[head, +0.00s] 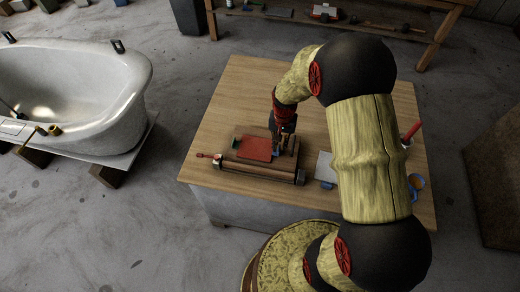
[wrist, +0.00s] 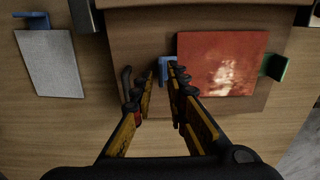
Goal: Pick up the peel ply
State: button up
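A square red glossy sheet (head: 256,148) lies on a brown board on the wooden table; it also shows in the wrist view (wrist: 222,63). A blue tab (wrist: 163,72) stands at its left edge and a green tab (wrist: 275,66) at its right edge. A grey-white sheet (head: 325,167) with its own blue tab (wrist: 32,22) lies apart, to the right in the head view. I cannot tell which sheet is the peel ply. My gripper (wrist: 163,75) points down with its fingers apart, one on each side of the blue tab by the red sheet. Contact is not clear.
A long brown roller (head: 258,173) lies along the front of the brown board. A cup with a red handle (head: 411,131) stands at the table's right. A white tub-like hull mould (head: 120,95) stands at the left. A shelf bench (head: 340,28) is behind.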

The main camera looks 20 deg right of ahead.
notch_tip(320, 180, down, 3)
jog(key=shift+w+f+b, duration=0.15)
jog(key=shift+b, duration=0.2)
grip_shut()
jog(key=shift+r+p, duration=0.3)
jog(key=shift+r, duration=0.35)
notch_tip(320, 180, up, 2)
jog(key=shift+r+p, duration=0.25)
jog(key=shift+p, duration=0.2)
jog(key=w+a+r+p, duration=0.2)
jog(key=w+r+p, duration=0.1)
jog(key=w+r, duration=0.7)
jog(key=shift+w+r, duration=0.2)
jog(key=shift+w, duration=1.7)
